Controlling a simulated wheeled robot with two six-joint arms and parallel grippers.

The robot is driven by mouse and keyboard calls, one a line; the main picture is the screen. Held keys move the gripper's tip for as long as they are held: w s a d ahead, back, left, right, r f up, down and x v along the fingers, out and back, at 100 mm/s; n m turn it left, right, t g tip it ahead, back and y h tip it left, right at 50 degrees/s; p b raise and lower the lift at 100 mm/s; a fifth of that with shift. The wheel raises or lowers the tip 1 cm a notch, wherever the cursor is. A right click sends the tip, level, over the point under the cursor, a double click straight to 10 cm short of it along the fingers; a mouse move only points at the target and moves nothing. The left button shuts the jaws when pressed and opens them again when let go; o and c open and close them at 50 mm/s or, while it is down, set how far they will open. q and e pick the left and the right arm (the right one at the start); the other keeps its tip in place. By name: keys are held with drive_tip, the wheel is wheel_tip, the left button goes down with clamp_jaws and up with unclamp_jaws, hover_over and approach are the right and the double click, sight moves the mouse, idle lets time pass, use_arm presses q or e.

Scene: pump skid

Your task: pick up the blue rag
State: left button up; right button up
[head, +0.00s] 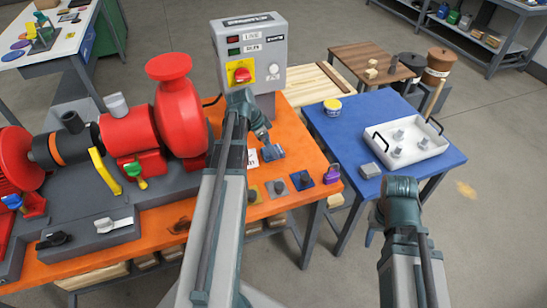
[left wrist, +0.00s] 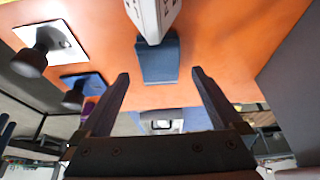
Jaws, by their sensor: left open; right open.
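A small blue-grey folded piece, apparently the blue rag (head: 273,152), lies on the orange bench top (head: 225,222) below the control box. In the left wrist view the rag (left wrist: 158,62) lies on the orange surface, ahead of and between my left fingers, with a white printed object touching or overlapping its top end. My left gripper (left wrist: 160,76) is open with nothing between its fingers; in the head view it hangs just above the rag, partly hiding it. My right gripper (head: 374,222) is at the lower right, off the blue table's front edge, away from the rag, and open.
The grey control box (head: 250,55) stands behind the rag; the red pump (head: 180,115) is to the left. Knobbed pads (head: 303,180) and a purple padlock (head: 332,173) lie near the front right edge. A blue table (head: 345,125) with a white tray (head: 428,145) stands at right.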

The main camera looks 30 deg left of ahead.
use_arm(q)
drive_tip(key=shift+b+x, duration=0.5)
drive_tip(key=shift+x, duration=0.55)
drive_tip(key=shift+r, duration=0.1)
use_arm(e)
drive_tip(key=shift+f, duration=0.85)
use_arm(q)
drive_tip(key=shift+c, duration=0.3)
drive_tip(key=c, duration=1.3)
use_arm(e)
drive_tip(key=shift+r, duration=0.1)
use_arm(q)
wheel_tip(320, 180, up, 10)
drive_tip(key=p, duration=1)
use_arm(e)
wheel_tip(320, 180, up, 10)
